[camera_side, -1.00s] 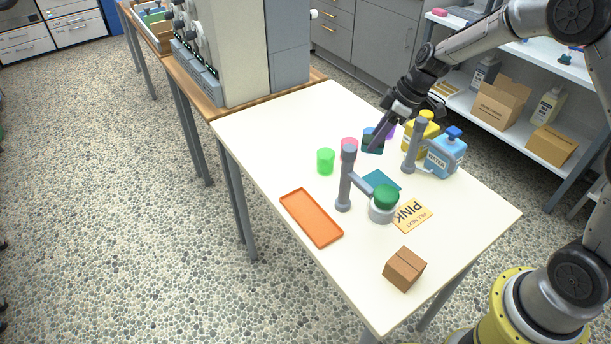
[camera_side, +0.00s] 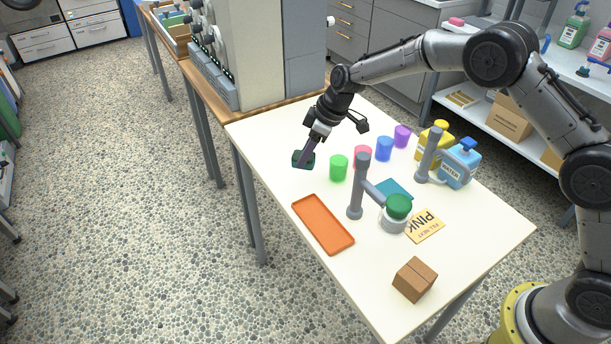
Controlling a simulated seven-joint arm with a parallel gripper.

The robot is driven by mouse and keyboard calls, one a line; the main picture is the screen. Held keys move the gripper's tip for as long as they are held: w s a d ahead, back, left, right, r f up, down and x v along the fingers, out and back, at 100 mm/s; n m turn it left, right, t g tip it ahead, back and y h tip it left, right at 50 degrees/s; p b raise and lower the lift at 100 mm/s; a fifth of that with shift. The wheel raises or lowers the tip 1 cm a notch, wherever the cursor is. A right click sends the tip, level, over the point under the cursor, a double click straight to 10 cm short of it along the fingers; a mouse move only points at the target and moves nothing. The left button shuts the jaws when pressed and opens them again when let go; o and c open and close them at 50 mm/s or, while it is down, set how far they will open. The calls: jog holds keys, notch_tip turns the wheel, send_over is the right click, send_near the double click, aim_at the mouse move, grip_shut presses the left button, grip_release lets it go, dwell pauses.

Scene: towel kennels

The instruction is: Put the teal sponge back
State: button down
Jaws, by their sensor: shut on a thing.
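The teal sponge (camera_side: 299,160) is a small block that looks dark teal. It is in my gripper (camera_side: 307,153), which is shut on it. My gripper points down over the table's left part, left of the green cup (camera_side: 339,168). I cannot tell whether the sponge touches the table. A flat teal square (camera_side: 398,187) lies on the table behind the grey post with the green-topped jar. An empty orange tray (camera_side: 323,225) lies at the table's front left.
Pink (camera_side: 363,153), blue (camera_side: 385,149) and purple (camera_side: 402,136) cups stand in a row with the green one. Yellow (camera_side: 434,147) and blue (camera_side: 460,165) bottles, a grey post (camera_side: 356,190), a green-topped jar (camera_side: 397,208), a "PINK" card (camera_side: 424,226) and a brown box (camera_side: 415,279) share the table.

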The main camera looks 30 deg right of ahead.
jog(key=shift+f, duration=3.3)
jog(key=shift+f, duration=0.1)
jog(key=shift+c, duration=2)
grip_release()
jog(key=v, duration=1.2)
